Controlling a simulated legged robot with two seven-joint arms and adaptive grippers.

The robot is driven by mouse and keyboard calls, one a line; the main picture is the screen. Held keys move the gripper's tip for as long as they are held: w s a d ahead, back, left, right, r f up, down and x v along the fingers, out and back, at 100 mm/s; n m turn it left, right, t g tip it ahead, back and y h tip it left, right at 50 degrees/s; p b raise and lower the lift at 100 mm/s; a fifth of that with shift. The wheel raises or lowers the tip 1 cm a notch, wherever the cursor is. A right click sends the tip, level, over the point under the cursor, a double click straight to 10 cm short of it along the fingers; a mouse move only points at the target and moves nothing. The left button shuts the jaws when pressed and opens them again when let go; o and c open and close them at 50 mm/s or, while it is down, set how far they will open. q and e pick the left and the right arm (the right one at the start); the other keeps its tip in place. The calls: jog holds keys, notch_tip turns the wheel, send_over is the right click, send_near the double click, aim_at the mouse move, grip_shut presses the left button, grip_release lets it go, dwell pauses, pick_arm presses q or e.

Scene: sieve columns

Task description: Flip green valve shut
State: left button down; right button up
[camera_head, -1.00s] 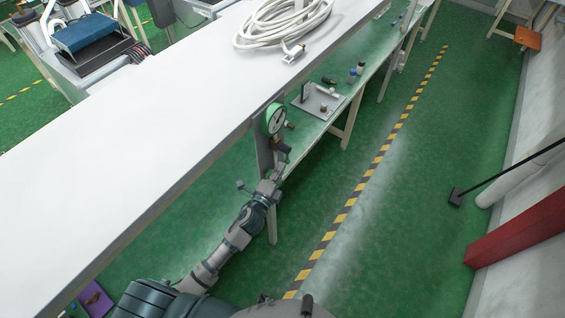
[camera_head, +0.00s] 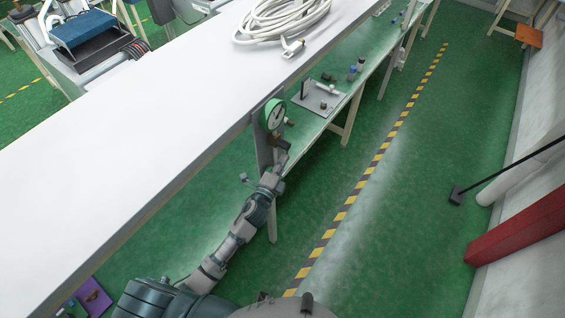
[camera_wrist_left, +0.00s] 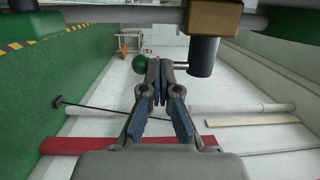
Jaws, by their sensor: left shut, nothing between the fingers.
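The green valve shows in the left wrist view as a green ball (camera_wrist_left: 139,63) that seems to sit on a thin rod (camera_wrist_left: 180,64) from a dark cylinder (camera_wrist_left: 203,57). My left gripper (camera_wrist_left: 160,63) is shut and empty. Its tips appear just right of the ball, over the line of the rod; I cannot tell whether they touch. In the head view my left gripper (camera_head: 284,149) is just below the green-rimmed gauge (camera_head: 274,115) at the bench edge, by the brass fittings. The ball cannot be made out there. My right gripper is not in view.
The white bench top (camera_head: 150,130) lies just left of and above my left arm. A pipe with a brass block (camera_wrist_left: 213,18) crosses above the gripper in the wrist view. A lower shelf (camera_head: 355,85) holds small parts. The green floor to the right is open.

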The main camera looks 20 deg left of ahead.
pick_arm(q)
jog(key=shift+w+d+f+t+b, duration=0.2)
jog(key=shift+w+d+t+b, duration=0.1)
jog(key=shift+w+b, duration=0.55)
jog(key=shift+w+d+f+t+b, duration=0.25)
jog(key=shift+w+b, duration=0.35)
jog(key=shift+b, duration=0.35)
jog(key=shift+d+x, duration=0.2)
jog(key=shift+x, duration=0.7)
jog(key=shift+w+r, duration=0.1)
